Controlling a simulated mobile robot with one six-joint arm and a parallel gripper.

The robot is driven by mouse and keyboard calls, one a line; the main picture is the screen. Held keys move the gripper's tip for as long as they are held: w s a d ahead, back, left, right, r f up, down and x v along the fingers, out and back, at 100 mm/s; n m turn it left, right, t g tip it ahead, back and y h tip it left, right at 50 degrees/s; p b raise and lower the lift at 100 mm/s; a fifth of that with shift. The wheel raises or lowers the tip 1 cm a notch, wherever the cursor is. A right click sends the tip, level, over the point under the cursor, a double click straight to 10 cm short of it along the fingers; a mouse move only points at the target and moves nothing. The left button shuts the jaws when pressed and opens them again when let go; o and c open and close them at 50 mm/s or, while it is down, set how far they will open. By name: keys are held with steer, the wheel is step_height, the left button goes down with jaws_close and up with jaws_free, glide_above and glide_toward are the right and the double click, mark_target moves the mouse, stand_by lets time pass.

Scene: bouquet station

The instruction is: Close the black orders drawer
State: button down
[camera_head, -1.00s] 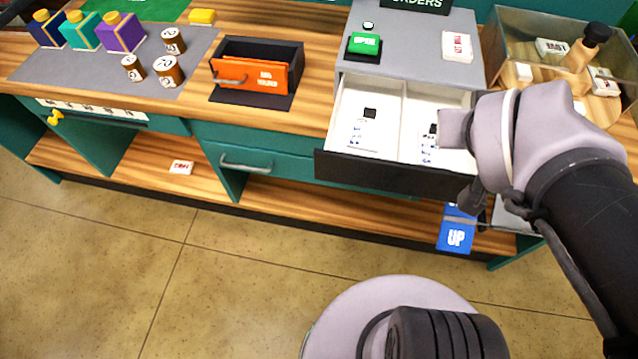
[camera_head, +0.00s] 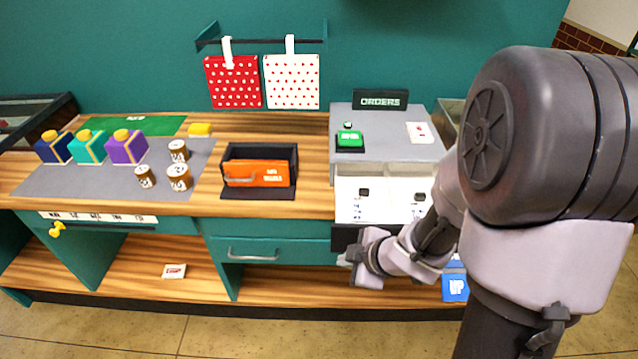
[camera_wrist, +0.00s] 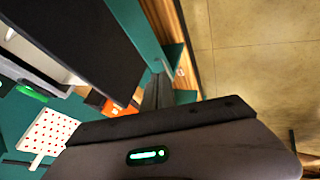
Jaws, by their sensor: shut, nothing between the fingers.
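The black orders drawer stands open under the grey orders cabinet (camera_head: 385,148). Its white two-part inside shows small dark items, and its black front (camera_head: 345,236) is partly hidden behind my arm. In the wrist view the drawer's black front panel (camera_wrist: 85,40) fills the upper left, close by. My gripper (camera_head: 356,262) is shut and empty, low in front of the drawer front. Its dark fingers also show in the wrist view (camera_wrist: 157,93), beside the panel. I cannot tell whether they touch it.
A closed teal drawer (camera_head: 265,252) with a handle is left of my gripper. A blue "UP" sign (camera_head: 455,285) is below. The floor in front is clear.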

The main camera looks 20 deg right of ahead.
mark_target(335, 247)
steer(key=w, duration=0.3)
steer(key=w+d+f, duration=0.1)
steer(key=shift+w+p, duration=0.25)
steer(key=shift+p, duration=0.1)
steer(key=shift+a, duration=0.1)
